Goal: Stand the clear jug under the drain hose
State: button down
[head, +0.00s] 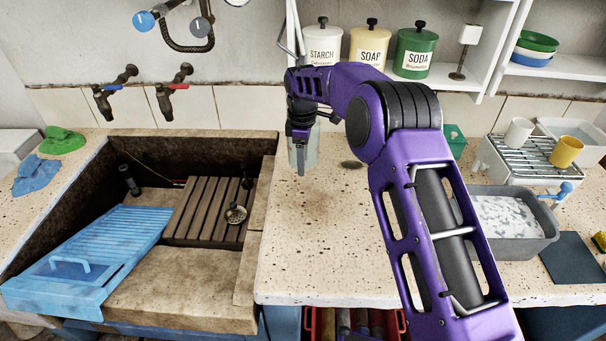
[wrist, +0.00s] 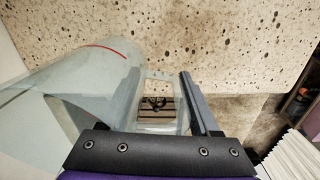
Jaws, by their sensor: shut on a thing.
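The clear jug (head: 311,150) is a pale, see-through vessel below my wrist, over the stone counter right of the trough. It looks roughly upright in the head view. In the wrist view the jug (wrist: 85,85) fills the left side and shows a red line. My gripper (head: 301,168) is shut on the jug; a dark finger (wrist: 200,105) lies at its right side. I cannot tell whether the jug touches the counter. A curved brown pipe (head: 187,46) hangs under blue knobs on the wall. I cannot make out a drain hose for certain.
The trough (head: 257,215) holds a slatted wooden rack (head: 203,206) and a blue washboard (head: 95,255). Canisters (head: 370,48) stand on a shelf behind my arm. A grey basin (head: 510,247) and wire rack (head: 530,152) stand right. The counter (head: 310,250) in front is clear.

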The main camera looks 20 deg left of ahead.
jog(key=shift+f, duration=2.75)
jog(key=shift+f, duration=0.2)
jog(key=shift+c, duration=0.6)
grip_release()
notch_tip(320, 180, up, 12)
jog(key=shift+s+r, duration=0.1)
jog(key=shift+r, duration=0.1)
